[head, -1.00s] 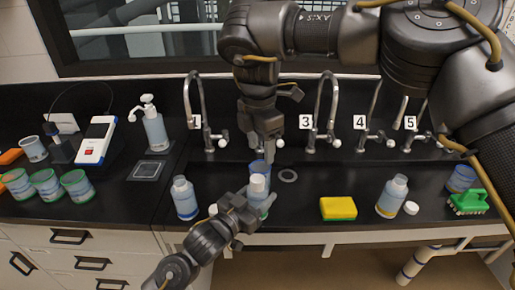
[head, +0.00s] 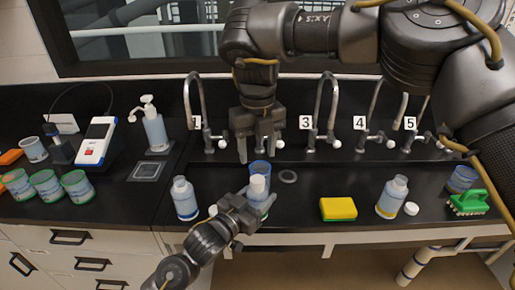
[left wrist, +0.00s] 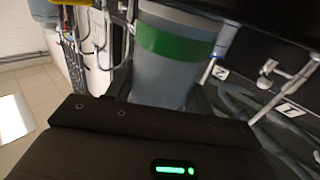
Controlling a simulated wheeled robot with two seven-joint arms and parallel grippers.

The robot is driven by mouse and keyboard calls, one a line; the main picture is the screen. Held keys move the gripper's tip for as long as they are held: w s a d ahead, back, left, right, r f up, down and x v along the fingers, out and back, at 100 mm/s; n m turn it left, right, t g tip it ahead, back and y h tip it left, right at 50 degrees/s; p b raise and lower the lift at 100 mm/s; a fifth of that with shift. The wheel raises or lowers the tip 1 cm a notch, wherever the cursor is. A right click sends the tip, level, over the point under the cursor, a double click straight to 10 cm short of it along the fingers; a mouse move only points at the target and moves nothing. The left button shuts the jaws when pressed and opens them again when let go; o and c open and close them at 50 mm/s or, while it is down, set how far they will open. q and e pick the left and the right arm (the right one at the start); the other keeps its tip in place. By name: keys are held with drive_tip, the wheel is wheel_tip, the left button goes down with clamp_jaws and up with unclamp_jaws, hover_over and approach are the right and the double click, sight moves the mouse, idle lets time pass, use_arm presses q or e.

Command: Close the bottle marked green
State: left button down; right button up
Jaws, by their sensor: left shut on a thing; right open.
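The bottle marked green shows its green band in the left wrist view (left wrist: 175,42), upside down in that picture. In the head view the same bottle (head: 259,189) is upright, with a white top that looks like a cap. My left gripper (head: 262,205) is shut on its body, partly hiding it. My right gripper (head: 257,153) is open and empty, fingers pointing down, above and behind the bottle, apart from it. I cannot tell how tightly the cap sits.
A blue-rimmed cup (head: 260,168) stands just behind the held bottle. Another bottle (head: 185,200) is on the left, with a white cap (head: 213,210) near it. A yellow sponge (head: 338,209), a third bottle (head: 392,197), a loose cap (head: 411,208) and a green brush (head: 468,203) are right. Taps line the back.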

sight(258, 179)
drive_tip(key=shift+f, duration=4)
drive_tip(key=c, duration=1)
drive_tip(key=o, duration=1.1)
wheel_tip(258, 179, up, 12)
drive_tip(key=shift+r, duration=0.1)
